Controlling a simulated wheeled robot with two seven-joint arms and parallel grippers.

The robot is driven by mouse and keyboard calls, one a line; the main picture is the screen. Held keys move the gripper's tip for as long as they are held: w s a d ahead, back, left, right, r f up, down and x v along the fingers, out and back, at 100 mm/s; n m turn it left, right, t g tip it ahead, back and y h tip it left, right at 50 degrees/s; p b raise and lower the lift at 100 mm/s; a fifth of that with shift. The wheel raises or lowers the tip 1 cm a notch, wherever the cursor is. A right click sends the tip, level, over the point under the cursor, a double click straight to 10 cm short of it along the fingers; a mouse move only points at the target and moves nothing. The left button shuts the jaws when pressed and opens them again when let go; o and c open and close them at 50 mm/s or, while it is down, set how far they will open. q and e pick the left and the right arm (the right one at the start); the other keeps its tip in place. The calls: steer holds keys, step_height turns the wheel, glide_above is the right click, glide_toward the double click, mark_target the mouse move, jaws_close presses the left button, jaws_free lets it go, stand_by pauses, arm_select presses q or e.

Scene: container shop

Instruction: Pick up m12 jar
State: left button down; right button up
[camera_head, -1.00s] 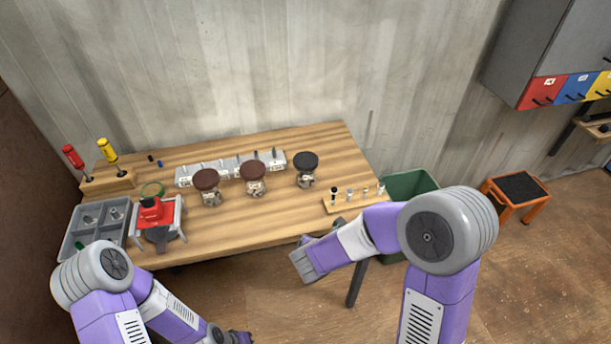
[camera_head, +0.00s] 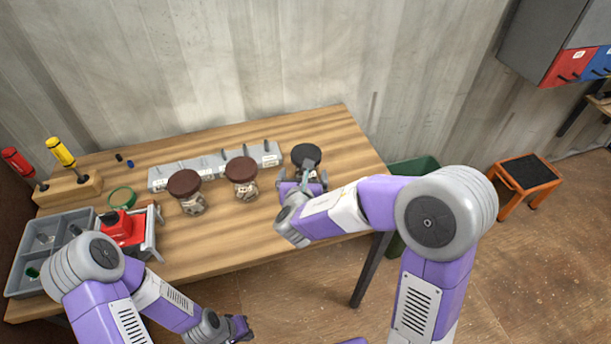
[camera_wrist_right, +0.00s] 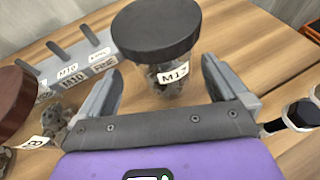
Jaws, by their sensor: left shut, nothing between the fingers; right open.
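The M12 jar (camera_head: 305,153) has a black lid and stands upright at the right part of the workbench. In the right wrist view, the jar's body carries an M12 label (camera_wrist_right: 174,74). My right gripper (camera_head: 303,176) is open just in front of the jar. In the right wrist view the right gripper's fingers (camera_wrist_right: 160,82) stand apart on either side of the jar's lower body, with visible gaps; I cannot tell how far they reach around it. My left gripper (camera_head: 238,329) is shut and empty, low in front of the bench.
Two brown-lidded jars (camera_head: 184,184) (camera_head: 241,170) stand left of the M12 jar. Behind them is a grey labelled rack (camera_head: 215,166). A red device (camera_head: 120,228), grey tray (camera_head: 40,237) and screwdriver stand (camera_head: 68,190) are at left. A green bin (camera_head: 423,166) stands right.

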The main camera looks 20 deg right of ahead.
steer(key=x, duration=0.4)
steer(key=shift+w+d+f+b, duration=0.1)
steer(key=shift+d+f+b, duration=0.2)
steer(key=shift+b, duration=0.1)
steer(key=shift+c, duration=0.3)
steer(key=shift+r, duration=0.1)
steer(key=c, duration=1.2)
